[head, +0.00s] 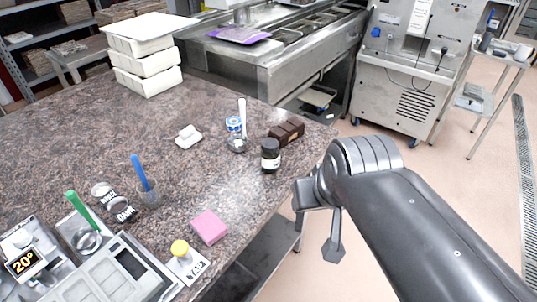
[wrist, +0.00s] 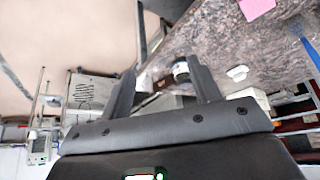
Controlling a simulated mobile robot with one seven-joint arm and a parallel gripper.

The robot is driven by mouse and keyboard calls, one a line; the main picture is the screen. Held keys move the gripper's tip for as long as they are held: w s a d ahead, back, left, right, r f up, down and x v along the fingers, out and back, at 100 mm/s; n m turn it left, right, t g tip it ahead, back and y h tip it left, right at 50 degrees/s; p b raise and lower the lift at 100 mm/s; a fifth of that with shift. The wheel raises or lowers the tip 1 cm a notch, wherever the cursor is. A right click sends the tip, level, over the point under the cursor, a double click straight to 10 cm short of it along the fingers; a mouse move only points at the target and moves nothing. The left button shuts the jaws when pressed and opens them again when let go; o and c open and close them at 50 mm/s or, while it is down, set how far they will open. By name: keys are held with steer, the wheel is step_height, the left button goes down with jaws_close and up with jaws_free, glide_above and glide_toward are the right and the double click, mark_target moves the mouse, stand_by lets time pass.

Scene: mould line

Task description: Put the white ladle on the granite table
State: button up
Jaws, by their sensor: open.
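The white ladle (head: 242,112) is at the far right part of the granite table (head: 95,150), its white handle pointing up. Its bowl end is beside a small jar with a blue and white lid (head: 234,125), and I cannot tell whether they touch. My gripper (head: 318,218) is open and empty, off the table's right edge. In the wrist view, the gripper (wrist: 165,75) has its fingers spread, with a dark jar (wrist: 181,70) showing beyond them. I cannot make out the ladle there.
A black jar (head: 270,156) and a brown block (head: 286,131) stand near the right edge. White moulds (head: 145,60) are stacked behind. The table's middle is mostly clear.

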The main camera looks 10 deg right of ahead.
steer(key=shift+c, duration=1)
steer(key=n+t+y, duration=0.2)
steer(key=t, duration=0.7)
glide_toward(243, 108)
steer(key=s+d, duration=0.2)
steer(key=d, duration=0.1)
steer(key=s+d+r, duration=0.1)
steer(key=s+d, duration=0.1)
steer(key=shift+s, duration=0.1)
steer(key=w+a+f+t+y, duration=0.1)
steer(key=w+a, duration=0.1)
steer(key=w, duration=0.3)
steer(key=w+a+f+y, duration=0.1)
steer(key=w+a, duration=0.1)
steer(key=w, duration=0.4)
steer(key=w+a+f+n+t+y, duration=0.1)
steer(key=w+a, duration=0.2)
steer(key=w, duration=0.2)
steer(key=shift+w+f+t+y, duration=0.3)
steer(key=shift+f, duration=0.1)
